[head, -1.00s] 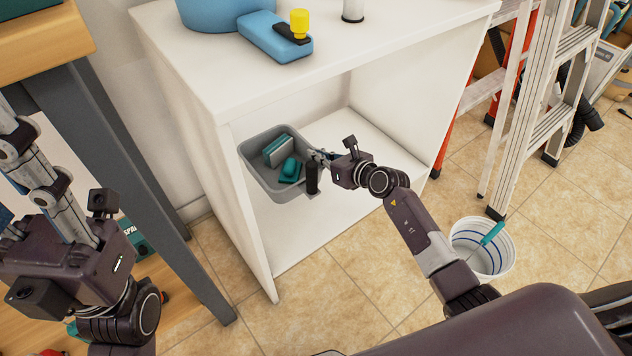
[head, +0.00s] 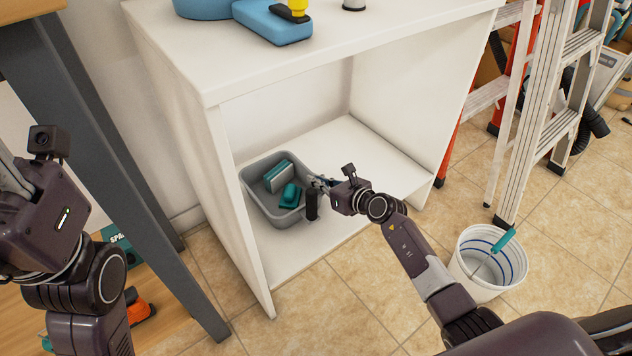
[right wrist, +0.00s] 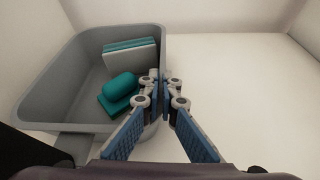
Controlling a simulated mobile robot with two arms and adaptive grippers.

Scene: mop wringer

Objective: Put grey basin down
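The grey basin (head: 262,203) is inside the lower space of the white cabinet, at or close above its floor (head: 375,150); I cannot tell whether it touches. It holds a teal-and-grey sponge (head: 277,176) and a teal piece (head: 290,195). My right gripper (head: 318,183) is shut on the basin's right rim. In the right wrist view the fingers (right wrist: 160,88) meet at that rim, with the basin (right wrist: 60,85) to their left. A dark upright piece (head: 311,205) shows beside the basin under the gripper. My left gripper (head: 12,178) is mostly cut off at the left edge.
The white cabinet's left wall (head: 225,190) stands close to the basin. The floor to the basin's right is clear. A white bucket (head: 475,270) and a stepladder (head: 560,110) stand to the right.

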